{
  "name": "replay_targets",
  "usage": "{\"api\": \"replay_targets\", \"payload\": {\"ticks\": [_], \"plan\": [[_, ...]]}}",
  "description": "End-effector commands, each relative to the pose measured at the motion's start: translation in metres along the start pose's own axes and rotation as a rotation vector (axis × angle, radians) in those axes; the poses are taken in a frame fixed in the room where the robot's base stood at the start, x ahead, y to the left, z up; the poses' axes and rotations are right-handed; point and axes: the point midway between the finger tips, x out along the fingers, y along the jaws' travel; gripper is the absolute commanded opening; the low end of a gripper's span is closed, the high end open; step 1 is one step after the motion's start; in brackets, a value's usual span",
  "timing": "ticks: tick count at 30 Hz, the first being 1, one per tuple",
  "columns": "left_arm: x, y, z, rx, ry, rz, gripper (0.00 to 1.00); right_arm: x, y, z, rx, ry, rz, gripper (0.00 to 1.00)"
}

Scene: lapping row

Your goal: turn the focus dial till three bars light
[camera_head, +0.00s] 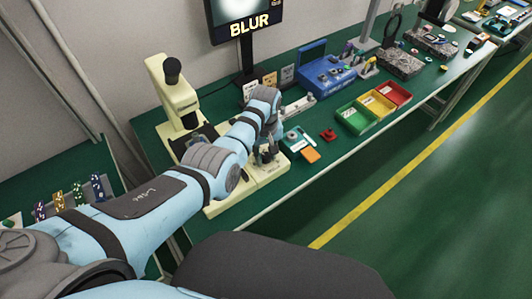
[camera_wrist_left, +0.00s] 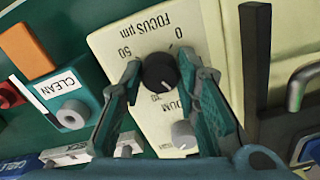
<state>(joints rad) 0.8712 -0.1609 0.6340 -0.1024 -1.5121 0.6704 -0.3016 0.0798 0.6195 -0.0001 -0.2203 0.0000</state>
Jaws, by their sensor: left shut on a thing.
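The black focus dial (camera_wrist_left: 160,72) sits on a cream panel (camera_wrist_left: 110,42) printed "FOCUS µm" with 0 and 50 marks, seen upside down in the left wrist view. My left gripper (camera_wrist_left: 159,66) has its two fingers on either side of the dial and is shut on it. A white pointer mark shows on the dial. In the head view my left gripper (camera_head: 266,153) is at the cream microscope base (camera_head: 262,178), where the dial is hidden. The monitor (camera_head: 245,20) reads "BLUR"; its top is cut off. My right gripper is out of view.
A smaller grey knob (camera_wrist_left: 184,134) is close to the left gripper's finger. A teal box labelled CLEAN (camera_wrist_left: 70,108) and an orange block (camera_wrist_left: 30,50) lie beside the panel. Green, yellow and red bins (camera_head: 373,105) stand on the green bench to the right.

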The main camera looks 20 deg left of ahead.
Motion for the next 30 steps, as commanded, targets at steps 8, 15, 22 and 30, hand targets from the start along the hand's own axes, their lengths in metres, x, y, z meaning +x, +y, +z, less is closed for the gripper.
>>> {"api": "replay_targets", "payload": {"ticks": [8, 15, 22, 30], "plan": [[-0.001, -0.001, -0.001, 0.129, 0.002, -0.002, 0.01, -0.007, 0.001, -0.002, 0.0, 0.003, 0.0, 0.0], [-0.001, -0.001, -0.001, 0.332, 0.003, -0.002, 0.01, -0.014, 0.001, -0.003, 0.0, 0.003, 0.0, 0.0], [-0.001, -0.001, -0.001, 0.549, 0.003, -0.002, 0.01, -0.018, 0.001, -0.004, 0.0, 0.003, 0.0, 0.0], [0.0, 0.0, -0.001, 0.759, 0.004, -0.001, 0.01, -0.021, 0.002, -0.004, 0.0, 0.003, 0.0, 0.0]]}}
